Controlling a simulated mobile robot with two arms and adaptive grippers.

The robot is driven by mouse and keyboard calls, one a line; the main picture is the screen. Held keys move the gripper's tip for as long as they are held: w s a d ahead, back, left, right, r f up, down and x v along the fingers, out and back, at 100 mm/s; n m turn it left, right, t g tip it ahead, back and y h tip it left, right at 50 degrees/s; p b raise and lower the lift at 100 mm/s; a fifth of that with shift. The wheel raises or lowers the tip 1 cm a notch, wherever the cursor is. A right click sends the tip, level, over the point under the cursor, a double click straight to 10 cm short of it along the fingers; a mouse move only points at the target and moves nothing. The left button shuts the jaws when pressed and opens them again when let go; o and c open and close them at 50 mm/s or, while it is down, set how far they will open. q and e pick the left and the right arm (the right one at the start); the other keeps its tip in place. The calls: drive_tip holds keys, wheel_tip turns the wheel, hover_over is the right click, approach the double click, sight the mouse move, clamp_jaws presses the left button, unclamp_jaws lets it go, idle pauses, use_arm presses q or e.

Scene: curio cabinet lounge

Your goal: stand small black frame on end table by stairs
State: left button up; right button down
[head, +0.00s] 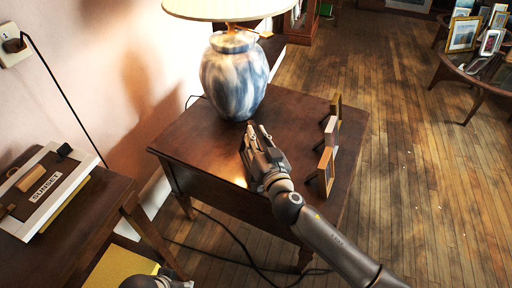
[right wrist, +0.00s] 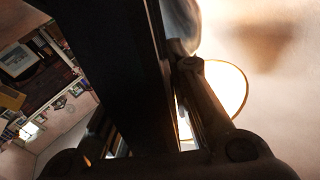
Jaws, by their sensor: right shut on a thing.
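My right gripper (head: 257,131) is over the dark wooden end table (head: 200,138), just in front of the lamp. Its fingers are shut on a thin dark object. In the right wrist view this is a large black slab (right wrist: 112,55) between the fingers, which fits the small black frame; its face cannot be made out. In the head view the frame is mostly hidden by the gripper, and I cannot tell whether it touches the tabletop. Part of my left arm shows at the bottom edge, its fingers not clear.
A blue and white lamp (head: 234,78) stands at the table's back. Three small frames stand along the right edge: a far one (head: 336,106), a middle one (head: 331,130) and a near wooden one (head: 326,170). The table's left front is clear. A cable (head: 225,228) lies on the floor.

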wheel_tip(320, 180, down, 3)
drive_tip(key=shift+r+b, duration=0.1)
drive_tip(key=shift+b, duration=0.4)
use_arm(q)
drive_tip(key=v, duration=0.4)
drive_tip(key=shift+r, duration=0.2)
drive_tip(key=shift+f, duration=0.1)
use_arm(e)
drive_tip(key=shift+f, duration=0.2)
drive_tip(key=shift+f+b, duration=0.2)
drive_tip(key=shift+b, duration=0.15)
drive_tip(key=c, duration=1.4)
unclamp_jaws()
drive_tip(key=shift+r, duration=0.1)
drive_tip(key=shift+o, duration=0.2)
